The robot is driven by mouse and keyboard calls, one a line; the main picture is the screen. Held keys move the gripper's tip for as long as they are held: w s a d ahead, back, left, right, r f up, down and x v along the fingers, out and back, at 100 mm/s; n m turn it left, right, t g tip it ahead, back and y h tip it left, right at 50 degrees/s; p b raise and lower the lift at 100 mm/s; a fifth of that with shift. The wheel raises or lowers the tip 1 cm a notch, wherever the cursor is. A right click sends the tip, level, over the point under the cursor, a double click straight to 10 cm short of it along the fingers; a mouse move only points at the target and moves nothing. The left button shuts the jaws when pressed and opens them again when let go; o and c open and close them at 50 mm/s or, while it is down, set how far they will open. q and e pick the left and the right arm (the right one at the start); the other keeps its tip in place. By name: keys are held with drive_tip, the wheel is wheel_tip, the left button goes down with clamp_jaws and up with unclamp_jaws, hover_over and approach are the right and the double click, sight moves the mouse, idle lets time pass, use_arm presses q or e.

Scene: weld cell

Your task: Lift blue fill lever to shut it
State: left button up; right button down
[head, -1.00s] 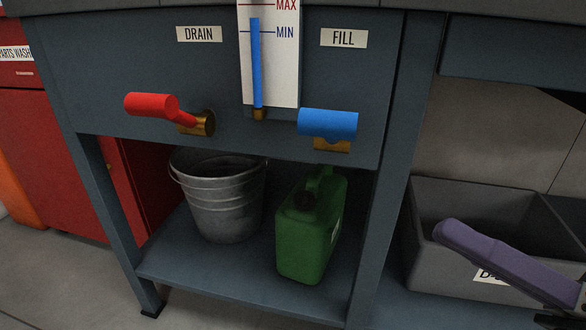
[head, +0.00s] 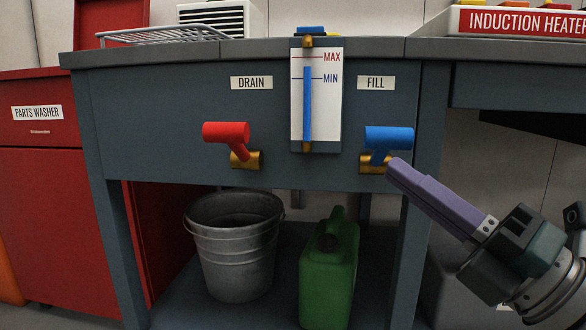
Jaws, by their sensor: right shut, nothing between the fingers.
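The blue fill lever (head: 388,136) sits on a brass valve under the FILL label (head: 376,83), on the right of the grey tank front. My right gripper (head: 394,167) has purple fingers, shut and empty. Its tips are just below and right of the blue handle; I cannot tell whether they touch it. The level gauge (head: 331,110) shows blue between MIN and MAX. My left gripper is not in view.
The red drain lever (head: 226,133) is at the left of the panel. A metal bucket (head: 235,250) and a green jerrycan (head: 328,275) stand on the shelf below. The bench top (head: 230,52) overhangs the panel. A red parts washer (head: 40,200) is at the left.

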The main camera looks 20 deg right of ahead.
sight(389, 139)
drive_tip(key=shift+w+d+r, duration=0.3)
drive_tip(key=shift+w+d, duration=0.05)
drive_tip(key=shift+w, duration=0.05)
drive_tip(key=shift+w+d+r, duration=0.15)
drive_tip(key=shift+w+r, duration=0.1)
drive_tip(key=shift+r, duration=0.3)
drive_tip(key=shift+w+d+r+m+p, duration=0.2)
drive_tip(key=shift+r+m+p, duration=0.25)
drive_tip(key=shift+p, duration=0.8)
drive_tip(key=shift+a+f, duration=0.1)
drive_tip(key=shift+f, duration=0.05)
